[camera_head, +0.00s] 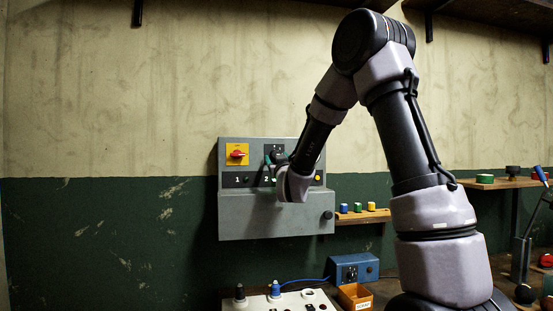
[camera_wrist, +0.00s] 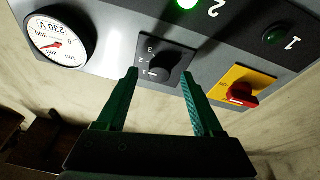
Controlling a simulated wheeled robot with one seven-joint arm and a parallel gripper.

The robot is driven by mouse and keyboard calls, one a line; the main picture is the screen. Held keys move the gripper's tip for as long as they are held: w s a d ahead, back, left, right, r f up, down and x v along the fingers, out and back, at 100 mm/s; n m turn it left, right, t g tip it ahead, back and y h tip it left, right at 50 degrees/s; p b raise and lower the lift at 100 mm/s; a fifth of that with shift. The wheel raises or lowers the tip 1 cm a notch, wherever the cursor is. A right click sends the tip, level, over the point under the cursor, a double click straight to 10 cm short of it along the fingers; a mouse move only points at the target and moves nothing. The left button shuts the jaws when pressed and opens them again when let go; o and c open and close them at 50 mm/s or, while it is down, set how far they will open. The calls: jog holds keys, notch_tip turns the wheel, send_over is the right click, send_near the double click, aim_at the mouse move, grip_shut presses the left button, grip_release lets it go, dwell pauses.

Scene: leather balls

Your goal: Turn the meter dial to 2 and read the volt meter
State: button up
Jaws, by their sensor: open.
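The meter dial (camera_wrist: 164,66) is a black knob on a dark plate with small numbers, on a grey wall panel (camera_head: 250,216). Its pointer setting is too small to tell surely. My gripper (camera_wrist: 159,72) is open, its green fingertips apart on either side of the dial; contact cannot be told. In the head view, the gripper is at the panel and partly hides the dial (camera_head: 277,153). The volt meter (camera_wrist: 61,38) is a round white gauge with a red needle, tilted in the wrist view; its exact reading is unclear. My arm hides it in the head view.
A yellow plate with a red switch (camera_wrist: 241,93) sits beside the dial. The green lamp by number 2 (camera_wrist: 186,4) is lit; the lamp by 1 (camera_wrist: 275,34) is dark. A blue box (camera_head: 352,268) and orange bin (camera_head: 355,296) stand below the panel.

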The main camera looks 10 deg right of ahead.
jog(key=v, duration=0.9)
jog(key=shift+s, duration=0.3)
jog(key=shift+f, duration=0.15)
jog(key=s+d+f+m+g, duration=0.1)
jog(key=s+g, duration=0.3)
jog(key=s, duration=0.6)
jog(key=s+d+f+m+g+y, duration=0.1)
jog(key=s+d+m+g, duration=0.1)
jog(key=s+g, duration=0.3)
jog(key=s+d+f+m+g+y, duration=0.1)
jog(key=s+g, duration=0.4)
jog(key=s, duration=0.9)
jog(key=d+m, duration=0.1)
jog(key=m, duration=0.1)
jog(key=shift+s+d+f+m, duration=0.3)
jog(key=shift+s+d+f, duration=0.05)
dwell(0.5)
jog(key=shift+a, duration=0.25)
